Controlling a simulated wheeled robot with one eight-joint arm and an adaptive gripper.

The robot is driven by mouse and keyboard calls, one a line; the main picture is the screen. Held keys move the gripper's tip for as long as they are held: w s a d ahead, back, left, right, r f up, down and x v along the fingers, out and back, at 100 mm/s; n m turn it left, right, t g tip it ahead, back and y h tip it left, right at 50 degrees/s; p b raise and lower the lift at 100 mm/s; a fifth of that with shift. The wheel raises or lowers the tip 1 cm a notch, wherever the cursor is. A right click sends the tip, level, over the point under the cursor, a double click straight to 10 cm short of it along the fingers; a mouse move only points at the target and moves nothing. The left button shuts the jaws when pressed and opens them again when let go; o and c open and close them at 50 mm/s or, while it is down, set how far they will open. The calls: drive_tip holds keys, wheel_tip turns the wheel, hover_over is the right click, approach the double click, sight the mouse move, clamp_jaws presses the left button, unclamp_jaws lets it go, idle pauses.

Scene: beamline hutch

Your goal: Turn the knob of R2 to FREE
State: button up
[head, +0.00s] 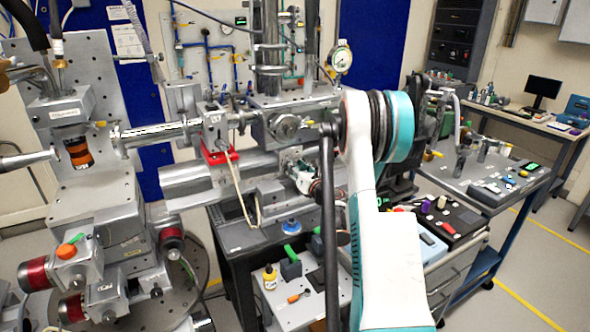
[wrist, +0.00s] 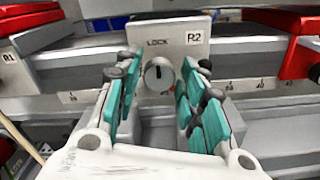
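In the wrist view, the round grey knob (wrist: 158,75) sits on a light plate labelled R2 (wrist: 194,38). The word LOCK is printed above the knob, and its dark pointer mark stands upright toward LOCK. A bit of red lettering below the knob is mostly hidden. My gripper (wrist: 162,70) is open, with teal-padded fingers left and right of the knob. Gaps show between the knob and both fingers, and nothing is held. In the head view, my arm blocks the sight of the R2 knob.
An R1 label (wrist: 10,57) is at the left of the wrist view, below a red part (wrist: 45,28). Another red part (wrist: 290,35) is at the right. A numbered rail (wrist: 255,85) runs behind the fingers. In the head view, a pressure gauge (head: 340,57) stands beside my arm.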

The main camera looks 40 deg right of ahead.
drive_tip(key=c, duration=0.8)
drive_tip(key=shift+a+f+n+b, duration=0.15)
drive_tip(key=shift+n+b, duration=1.2)
drive_tip(key=shift+n, duration=3.05)
drive_tip(key=shift+a+f+n+b, duration=0.15)
drive_tip(key=shift+n+b, duration=1.15)
drive_tip(key=shift+n, duration=3.1)
drive_tip(key=shift+r+n, duration=0.1)
drive_tip(key=shift+n, duration=0.2)
